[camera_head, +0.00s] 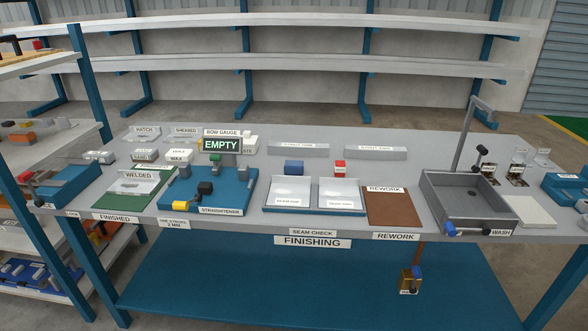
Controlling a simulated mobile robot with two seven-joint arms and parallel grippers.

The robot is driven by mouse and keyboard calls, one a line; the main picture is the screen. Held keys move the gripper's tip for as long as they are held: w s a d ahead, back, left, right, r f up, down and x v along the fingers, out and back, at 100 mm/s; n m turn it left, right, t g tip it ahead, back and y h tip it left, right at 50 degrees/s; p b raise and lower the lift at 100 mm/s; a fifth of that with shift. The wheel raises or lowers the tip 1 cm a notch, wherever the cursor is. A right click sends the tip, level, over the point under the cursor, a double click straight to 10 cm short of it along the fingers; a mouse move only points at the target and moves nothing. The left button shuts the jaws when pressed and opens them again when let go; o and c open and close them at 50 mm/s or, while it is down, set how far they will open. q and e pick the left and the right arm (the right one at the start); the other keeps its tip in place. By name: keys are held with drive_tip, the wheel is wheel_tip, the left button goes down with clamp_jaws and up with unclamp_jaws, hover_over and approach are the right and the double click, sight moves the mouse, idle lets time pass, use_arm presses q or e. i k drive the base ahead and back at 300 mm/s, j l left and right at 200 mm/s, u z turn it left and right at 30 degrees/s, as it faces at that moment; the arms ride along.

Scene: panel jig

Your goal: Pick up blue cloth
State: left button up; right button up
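No item is clearly recognisable as a blue cloth. A small blue block-like item (294,167) sits behind the left white tray on the bench. A blue piece (449,232) lies at the front left rim of the wash sink. I cannot tell which of these, if any, is cloth. Neither of my grippers is in view.
The grey bench (255,218) carries a blue straightener (235,185), two white trays (341,205), a brown rework mat (388,212) and a grey sink (430,200) with a tall tap. A blue-posted shelf rack (85,80) stands at left.

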sight(292, 167)
drive_tip(key=i+j, duration=0.1)
drive_tip(key=i, duration=0.15)
drive_tip(key=i+j, duration=0.15)
drive_tip(key=i, duration=0.15)
drive_tip(key=i+j+z, duration=0.1)
drive_tip(key=z, duration=0.35)
drive_tip(key=i+j+z, duration=0.2)
drive_tip(key=z, duration=0.25)
drive_tip(key=i+z, duration=0.1)
drive_tip(key=z, duration=0.35)
